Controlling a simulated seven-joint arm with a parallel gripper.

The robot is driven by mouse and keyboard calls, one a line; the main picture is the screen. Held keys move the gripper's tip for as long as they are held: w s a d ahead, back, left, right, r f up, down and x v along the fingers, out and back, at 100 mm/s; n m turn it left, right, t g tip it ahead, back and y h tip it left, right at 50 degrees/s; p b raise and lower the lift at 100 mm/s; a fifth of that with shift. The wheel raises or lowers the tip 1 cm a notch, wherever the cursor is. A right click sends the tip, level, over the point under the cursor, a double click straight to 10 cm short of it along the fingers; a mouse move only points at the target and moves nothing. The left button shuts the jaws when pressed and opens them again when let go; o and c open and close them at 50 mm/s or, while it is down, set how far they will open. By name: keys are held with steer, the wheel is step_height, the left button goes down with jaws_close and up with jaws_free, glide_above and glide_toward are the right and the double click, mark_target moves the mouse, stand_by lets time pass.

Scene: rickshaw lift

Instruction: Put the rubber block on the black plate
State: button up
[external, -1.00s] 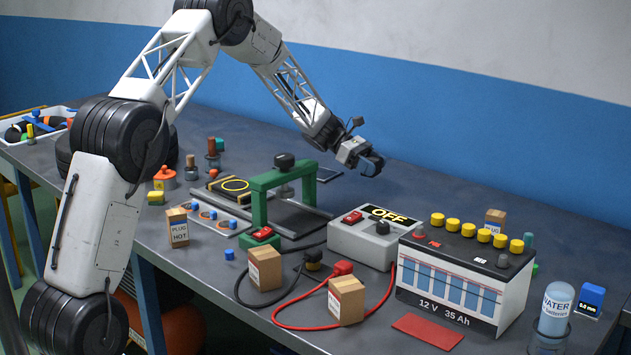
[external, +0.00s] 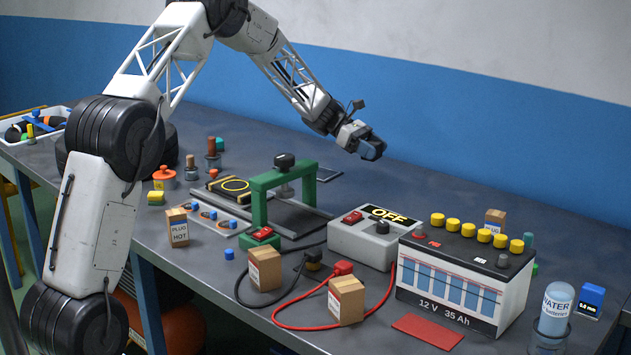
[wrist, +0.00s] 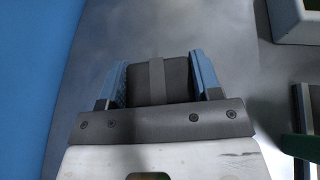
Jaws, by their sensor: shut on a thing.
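My gripper (external: 372,150) is above the table behind the green press, near the blue wall band. In the wrist view its two blue fingers (wrist: 160,82) are shut on a dark block with a grey band (wrist: 174,80), which looks like the rubber block. In the external view the fingers largely hide the block. I cannot tell for certain which is the black plate.
The green press (external: 258,205) stands mid-table. A grey switch box marked OFF (external: 367,243) and a large battery (external: 460,285) stand to its right. Cardboard boxes and cables lie in front. The table behind the switch box is clear.

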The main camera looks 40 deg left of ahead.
steer(key=s+a+f+n+t+y, duration=0.1)
steer(key=s+a+n+t, duration=0.1)
steer(key=s+a, duration=0.3)
steer(key=s+a+f+n+t+y, duration=0.1)
steer(key=s+a+n+t, duration=0.1)
steer(key=s+a, duration=0.3)
steer(key=s+a+f+n+t+y, duration=0.2)
steer(key=s+a, duration=0.3)
steer(key=a, duration=0.4)
steer(key=shift+a+n+t, duration=0.1)
steer(key=shift+n+t, duration=0.4)
steer(key=shift+f, duration=0.1)
steer(key=shift+w, duration=0.1)
steer(key=w+a, duration=0.1)
steer(key=w, duration=0.4)
steer(key=w+a+f, duration=0.1)
steer(key=w+a, duration=0.1)
steer(key=w, duration=0.3)
steer(key=w+a, duration=0.2)
steer(key=w, duration=0.3)
steer(key=shift+f, duration=0.2)
steer(key=shift+f, duration=1.75)
